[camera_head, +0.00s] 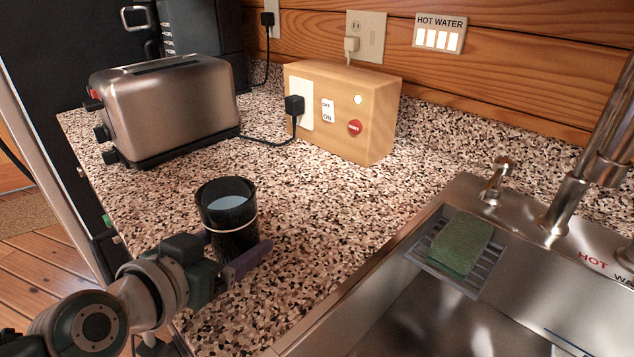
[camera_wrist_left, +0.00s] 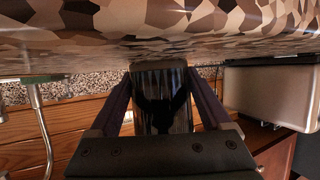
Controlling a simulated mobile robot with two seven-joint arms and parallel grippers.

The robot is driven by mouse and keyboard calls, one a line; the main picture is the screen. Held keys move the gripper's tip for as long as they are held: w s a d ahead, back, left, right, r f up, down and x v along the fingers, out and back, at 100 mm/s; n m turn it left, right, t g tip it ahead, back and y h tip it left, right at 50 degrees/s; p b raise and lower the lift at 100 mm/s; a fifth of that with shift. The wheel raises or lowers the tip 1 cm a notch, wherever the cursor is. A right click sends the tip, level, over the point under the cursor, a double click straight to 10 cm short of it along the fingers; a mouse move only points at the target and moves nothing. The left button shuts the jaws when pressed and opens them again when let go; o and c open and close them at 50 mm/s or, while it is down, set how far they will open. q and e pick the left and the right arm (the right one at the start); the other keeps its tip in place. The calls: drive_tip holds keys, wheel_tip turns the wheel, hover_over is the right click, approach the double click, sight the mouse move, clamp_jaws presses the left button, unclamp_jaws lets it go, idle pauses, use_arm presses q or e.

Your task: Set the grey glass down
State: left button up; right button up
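The grey glass (camera_head: 229,213) is dark, with a light band around it and pale bluish liquid inside. It is upright over the left part of the speckled counter (camera_head: 330,215). My left gripper (camera_head: 238,252) reaches in low from the front left, with one finger on each side of the glass, closed against it. In the left wrist view the glass (camera_wrist_left: 162,98) fills the space between the two fingers, its base close to the counter surface. I cannot tell whether the base touches the counter. My right gripper is not in view.
A steel toaster (camera_head: 170,110) stands behind the glass. A wooden switch box (camera_head: 345,110) with a plug and cord is at the back. A steel sink (camera_head: 420,320) with a green sponge (camera_head: 460,243) lies to the right. Counter between glass and sink is clear.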

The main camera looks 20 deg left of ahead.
use_arm(q)
drive_tip(key=shift+o, duration=1.2)
drive_tip(key=shift+s+r+p, duration=0.25)
drive_tip(key=shift+r+p, duration=0.05)
drive_tip(key=p+v, duration=0.2)
drive_tip(key=v, duration=0.9)
drive_tip(key=d+m+g+h, duration=0.1)
drive_tip(key=d, duration=0.1)
drive_tip(key=s+d+m+g+h, duration=0.1)
drive_tip(key=d, duration=0.2)
drive_tip(key=s+d+g+h, duration=0.1)
drive_tip(key=d+g, duration=0.1)
drive_tip(key=d, duration=0.1)
drive_tip(key=shift+s+r+m, duration=0.1)
drive_tip(key=shift+r+m, duration=0.05)
drive_tip(key=shift+m, duration=0.25)
drive_tip(key=s+a+r+g+y, duration=0.1)
drive_tip(key=s+r+g+y, duration=0.1)
drive_tip(key=s+g, duration=0.4)
drive_tip(key=s, duration=0.3)
drive_tip(key=shift+a+n+y, duration=0.35)
drive_tip(key=shift+n+y, duration=0.05)
wheel_tip(320, 180, up, 41)
drive_tip(key=p, duration=4)
drive_tip(key=shift+p, duration=0.4)
